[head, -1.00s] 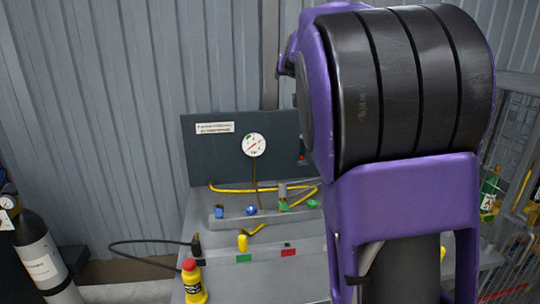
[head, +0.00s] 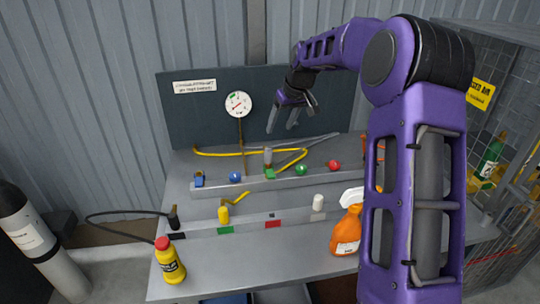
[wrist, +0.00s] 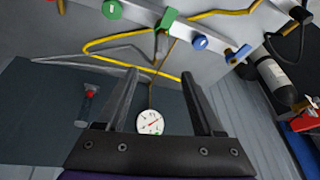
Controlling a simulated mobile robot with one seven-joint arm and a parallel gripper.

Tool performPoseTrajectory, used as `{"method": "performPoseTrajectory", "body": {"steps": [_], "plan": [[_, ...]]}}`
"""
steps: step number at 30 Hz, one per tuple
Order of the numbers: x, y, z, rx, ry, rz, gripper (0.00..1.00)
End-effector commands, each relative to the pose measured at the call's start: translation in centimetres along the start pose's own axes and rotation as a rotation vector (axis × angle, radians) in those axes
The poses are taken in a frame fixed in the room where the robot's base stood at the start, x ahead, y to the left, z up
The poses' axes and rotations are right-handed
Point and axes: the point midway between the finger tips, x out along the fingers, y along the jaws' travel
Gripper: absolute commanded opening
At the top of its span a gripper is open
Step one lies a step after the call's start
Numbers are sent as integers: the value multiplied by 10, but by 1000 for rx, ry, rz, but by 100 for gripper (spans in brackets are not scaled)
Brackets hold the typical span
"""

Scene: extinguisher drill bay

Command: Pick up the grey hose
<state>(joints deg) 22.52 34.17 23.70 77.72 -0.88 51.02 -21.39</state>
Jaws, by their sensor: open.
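The grey hose (head: 318,138) lies on the bench near the dark back panel, beside and partly across the yellow hose (head: 215,154). In the wrist view the grey hose (wrist: 62,58) shows at the left, beyond my left finger, with the yellow hose close by. My gripper (head: 284,121) hangs above the back of the bench, in front of the panel, fingers pointing down. It also shows in the wrist view (wrist: 160,73), with its fingers apart and nothing held between them. It appears apart from the hose.
A gauge (head: 238,104) is on the back panel. A rail (head: 215,188) with several coloured knobs crosses the bench. A yellow bottle (head: 170,262) and an orange spray bottle (head: 346,233) stand near the front. A cylinder (head: 35,240) stands left; a mesh cage (head: 500,110) is right.

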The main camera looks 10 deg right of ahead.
Motion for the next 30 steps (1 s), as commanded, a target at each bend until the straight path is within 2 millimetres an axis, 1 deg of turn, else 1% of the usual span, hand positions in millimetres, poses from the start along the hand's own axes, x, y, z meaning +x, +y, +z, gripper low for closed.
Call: {"method": "performPoseTrajectory", "body": {"steps": [1,3,6,10,13,19,24,27,30], "plan": [[14,0,1,0,-3,-3,69],[30,0,1,0,-4,-2,69],[52,-1,1,0,-3,-2,69],[75,0,0,1,-2,-1,69],[86,0,0,1,0,0,69],[98,-1,-1,0,1,1,69],[125,-3,-2,1,-1,-1,69],[137,-2,-2,0,0,0,69],[143,-2,-3,1,2,1,69]]}}
